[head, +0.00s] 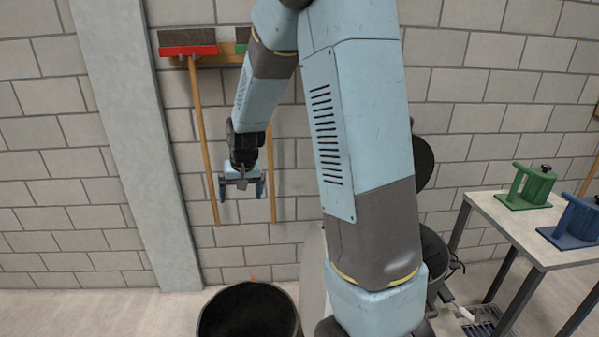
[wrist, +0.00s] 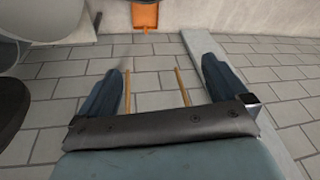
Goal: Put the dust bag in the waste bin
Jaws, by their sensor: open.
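My gripper (head: 241,190) hangs in the air in front of the brick wall, left of centre in the head view. Its two blue fingers are spread apart and nothing shows between them. In the wrist view my gripper (wrist: 160,76) is also open, with only wall and two wooden handles behind it. The waste bin (head: 250,314), a dark round open container, stands on the floor at the bottom of the head view, below my gripper. Its lower part is cut off by the frame. I cannot make out the dust bag in either view.
A red-headed broom (head: 188,50) hangs on the wall beside a grey pillar (head: 130,120). An orange object (wrist: 145,15) shows near the floor. A table (head: 520,225) at right bears a green piece (head: 527,188) and a blue piece (head: 575,222). Dark equipment stands behind my arm.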

